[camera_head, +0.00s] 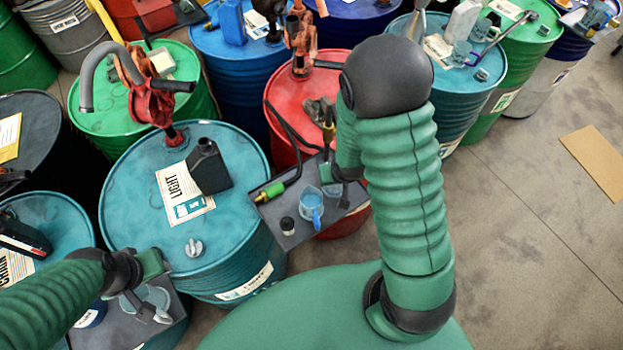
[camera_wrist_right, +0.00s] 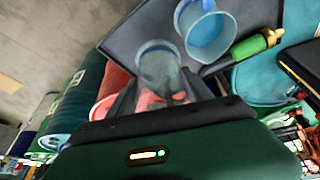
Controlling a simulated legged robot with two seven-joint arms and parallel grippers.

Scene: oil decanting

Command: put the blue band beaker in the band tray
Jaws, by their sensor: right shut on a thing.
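My right gripper (camera_wrist_right: 160,100) is shut on a clear beaker (camera_wrist_right: 158,62) with a bluish band near its rim. In the head view my right gripper (camera_head: 341,178) is at the right side of a dark tray (camera_head: 290,236), and my arm hides part of it. A light blue beaker with a handle (camera_head: 312,207) stands on this tray, beside the held beaker; it also shows in the right wrist view (camera_wrist_right: 207,32). I cannot tell whether the held beaker touches the tray. My left gripper (camera_head: 147,306) is over another dark tray at lower left; its finger opening is unclear.
A green-and-brass nozzle (camera_head: 272,190) with a black hose and a small dark jar (camera_head: 287,225) are on the tray. A black oil bottle (camera_head: 208,167) stands on the teal drum (camera_head: 130,215) to the left.

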